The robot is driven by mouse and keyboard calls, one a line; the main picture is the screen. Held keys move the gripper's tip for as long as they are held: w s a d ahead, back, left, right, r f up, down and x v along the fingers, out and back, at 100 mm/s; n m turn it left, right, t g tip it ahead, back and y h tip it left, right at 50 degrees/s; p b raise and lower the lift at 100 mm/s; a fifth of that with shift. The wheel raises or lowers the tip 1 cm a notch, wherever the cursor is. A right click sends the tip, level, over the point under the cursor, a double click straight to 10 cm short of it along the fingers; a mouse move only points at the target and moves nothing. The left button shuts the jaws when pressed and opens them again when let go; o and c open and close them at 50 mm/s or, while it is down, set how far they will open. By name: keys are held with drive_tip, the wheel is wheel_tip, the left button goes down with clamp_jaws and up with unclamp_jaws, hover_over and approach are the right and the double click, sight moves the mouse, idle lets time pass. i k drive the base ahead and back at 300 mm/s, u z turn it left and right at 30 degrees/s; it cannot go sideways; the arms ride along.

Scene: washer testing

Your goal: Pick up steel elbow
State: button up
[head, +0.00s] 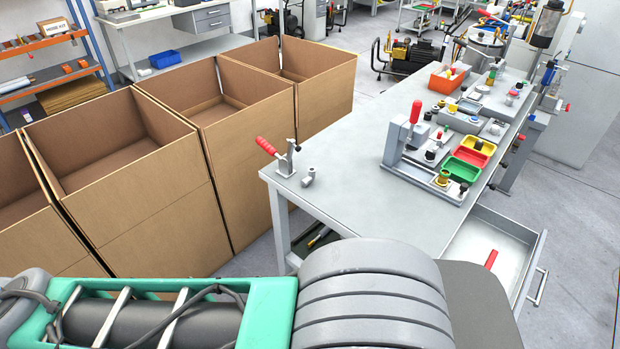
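The steel elbow (308,178) looks like a small grey metal pipe fitting. It stands on the near left corner of the grey workbench (345,165), just right of a toggle clamp with a red handle (284,160). A small gap shows between the elbow and the clamp. My gripper is not in the head view. Only part of my own arm or body shows along the bottom of the picture, below the bench and apart from the elbow.
Several open cardboard boxes (165,205) stand left of the bench. A fixture with a red-handled clamp (405,135), coloured bins (470,150) and an orange box (448,78) occupy the bench's right side. An open drawer (490,245) sticks out at the right. The bench's middle is clear.

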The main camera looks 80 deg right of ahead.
sight(305, 182)
drive_tip(key=z, duration=0.7)
drive_tip(key=i, duration=0.8)
drive_tip(key=z, duration=0.8)
